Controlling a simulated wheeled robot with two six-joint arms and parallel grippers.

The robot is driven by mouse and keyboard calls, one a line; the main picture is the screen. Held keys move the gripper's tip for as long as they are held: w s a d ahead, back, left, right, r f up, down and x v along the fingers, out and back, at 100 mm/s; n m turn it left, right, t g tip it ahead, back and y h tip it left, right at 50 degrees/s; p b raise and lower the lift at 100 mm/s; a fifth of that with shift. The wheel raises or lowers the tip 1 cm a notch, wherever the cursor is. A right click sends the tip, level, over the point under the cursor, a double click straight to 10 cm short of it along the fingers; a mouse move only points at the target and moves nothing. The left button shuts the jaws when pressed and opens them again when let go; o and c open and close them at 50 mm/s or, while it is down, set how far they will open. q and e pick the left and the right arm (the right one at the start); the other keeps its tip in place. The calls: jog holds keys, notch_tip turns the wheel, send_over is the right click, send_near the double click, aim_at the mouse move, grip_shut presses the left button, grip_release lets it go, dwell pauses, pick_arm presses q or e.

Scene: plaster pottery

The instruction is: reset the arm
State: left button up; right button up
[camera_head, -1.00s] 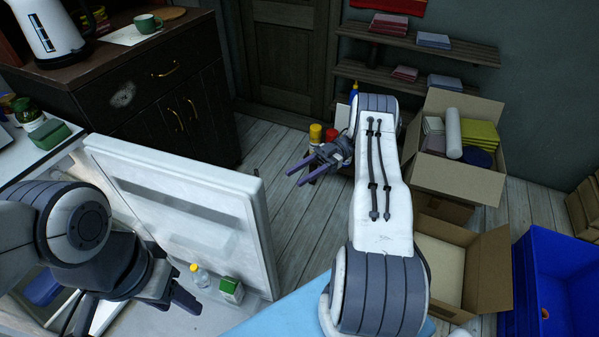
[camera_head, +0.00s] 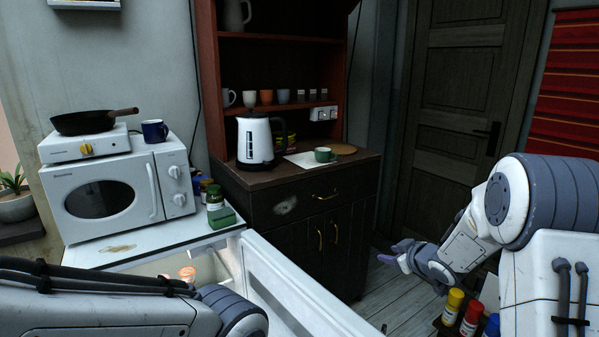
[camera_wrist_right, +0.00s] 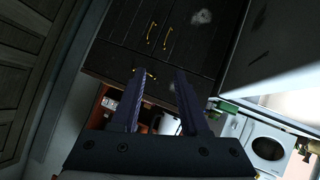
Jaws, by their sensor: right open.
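My right arm comes in at the right of the head view, bent down and to the left. Its gripper (camera_head: 390,256) hangs over the floor in front of the dark cabinet, with its fingertips partly edge-on. In the right wrist view the two purple fingers of that gripper (camera_wrist_right: 160,74) are apart, with nothing between them. My left arm crosses the lower left corner of the head view; its gripper is out of the picture.
An open white door (camera_head: 290,285) stands below the counter with the microwave (camera_head: 110,195). The dark cabinet (camera_head: 300,215) carries a kettle (camera_head: 256,140) and a green cup (camera_head: 325,155). Colored bottles (camera_head: 470,318) stand below my right arm. Some floor (camera_head: 400,300) is clear.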

jog(key=s+a+f+m+g+h, duration=0.1)
jog(key=s+a+m+g, duration=0.15)
jog(key=s, duration=0.75)
jog(key=s+a+f+m+g+h, duration=0.1)
jog(key=s+a+f+m+g, duration=0.15)
jog(key=s, duration=0.65)
jog(key=s+a+f+m+g, duration=0.15)
jog(key=s+g, duration=0.25)
jog(key=s, duration=0.6)
jog(key=s+a+r+n+g+p, duration=0.2)
jog(key=s+a+r+n+p, duration=0.5)
jog(key=s+a+r, duration=0.6)
notch_tip(320, 180, up, 3)
jog(key=shift+a+f+y+p, duration=0.2)
jog(key=shift+y+p, duration=0.1)
jog(key=shift+p, duration=0.6)
